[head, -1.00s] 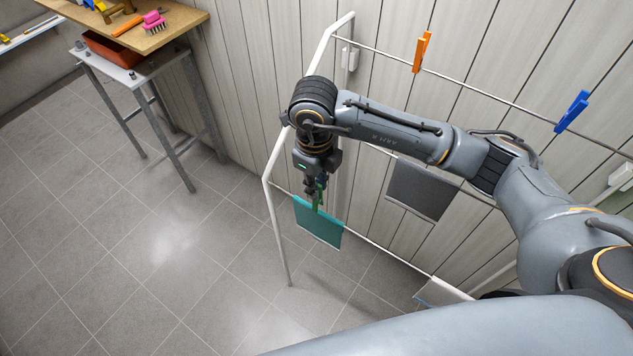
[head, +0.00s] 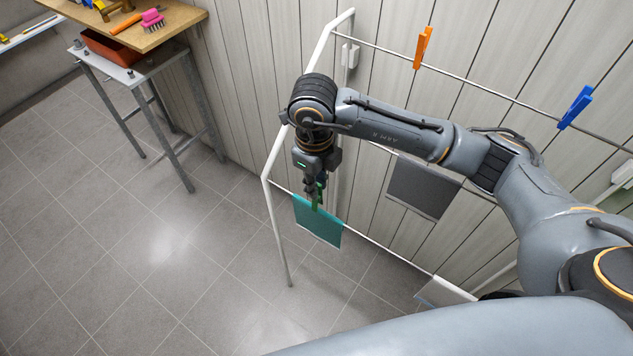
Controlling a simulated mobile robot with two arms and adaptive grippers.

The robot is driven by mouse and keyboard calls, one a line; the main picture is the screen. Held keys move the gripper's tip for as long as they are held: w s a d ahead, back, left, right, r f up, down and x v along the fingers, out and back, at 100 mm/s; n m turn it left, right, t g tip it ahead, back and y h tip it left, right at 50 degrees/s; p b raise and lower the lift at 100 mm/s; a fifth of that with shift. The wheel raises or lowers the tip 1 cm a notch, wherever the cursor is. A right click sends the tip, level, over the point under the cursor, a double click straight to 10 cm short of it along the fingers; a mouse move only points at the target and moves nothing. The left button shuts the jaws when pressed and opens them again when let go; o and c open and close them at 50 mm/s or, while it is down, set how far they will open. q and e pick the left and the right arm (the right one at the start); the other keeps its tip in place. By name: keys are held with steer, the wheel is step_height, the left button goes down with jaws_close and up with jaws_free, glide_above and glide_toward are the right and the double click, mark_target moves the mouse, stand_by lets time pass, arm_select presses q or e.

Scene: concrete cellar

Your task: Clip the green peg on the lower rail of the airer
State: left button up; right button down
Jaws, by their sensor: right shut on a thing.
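The airer (head: 268,205) is a white frame with thin rails, standing along the panelled wall. Its lower rail (head: 375,242) carries a teal cloth (head: 320,226) near the left end. My right gripper (head: 316,197) points down at the top edge of this cloth. It is shut on the green peg (head: 315,207), which shows as a small green strip between and below the fingers. The peg overlaps the cloth's top edge in the picture; I cannot tell whether it grips the rail. My left gripper is not in view.
An orange peg (head: 422,47) and a blue peg (head: 575,107) sit on the upper rail. A dark grey cloth (head: 423,187) hangs on a middle rail, a pale cloth (head: 442,292) lower right. A workbench (head: 160,28) stands upper left. The tiled floor at left is clear.

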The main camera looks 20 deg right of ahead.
steer(key=shift+b, duration=0.55)
stand_by(0.9)
steer(key=shift+f+b, duration=1.15)
